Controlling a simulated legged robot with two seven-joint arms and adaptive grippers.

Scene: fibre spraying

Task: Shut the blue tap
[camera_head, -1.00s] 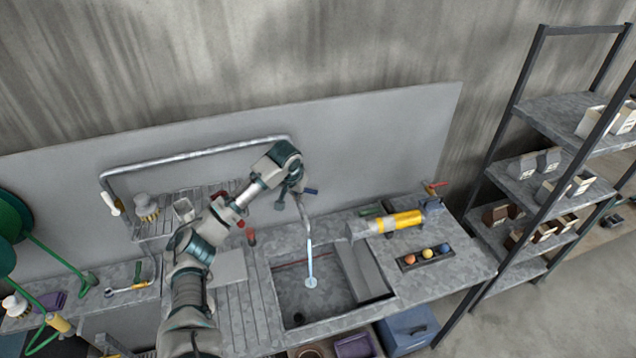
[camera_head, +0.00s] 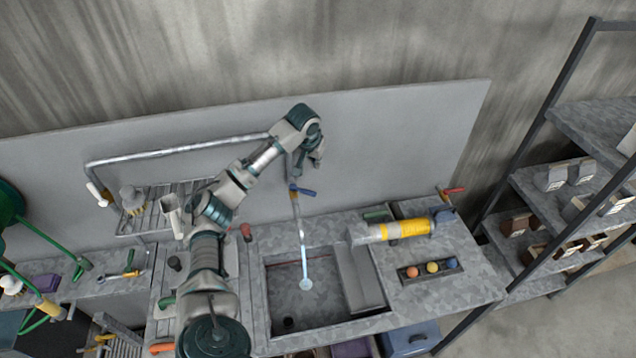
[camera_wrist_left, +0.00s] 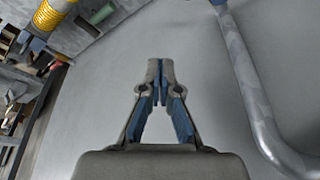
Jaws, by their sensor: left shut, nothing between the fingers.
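The blue tap handle (camera_head: 305,192) sits on the pipe above the sink and points to the right. A pale stream of water (camera_head: 303,262) runs from the spout below it into the sink (camera_head: 280,300). My left gripper (camera_head: 318,162) is just above and to the right of the blue handle, apart from it as far as I can see. In the left wrist view my left gripper (camera_wrist_left: 160,82) is shut and empty, facing the grey back panel, with the metal pipe (camera_wrist_left: 245,80) to its right. My right gripper is not in view.
A white-handled tap (camera_head: 97,193) is at the left and a red-handled tap (camera_head: 452,190) at the right. A yellow-banded cylinder (camera_head: 400,229) and a tray with coloured balls (camera_head: 408,274) lie right of the sink. A shelf rack (camera_head: 545,180) stands farther right.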

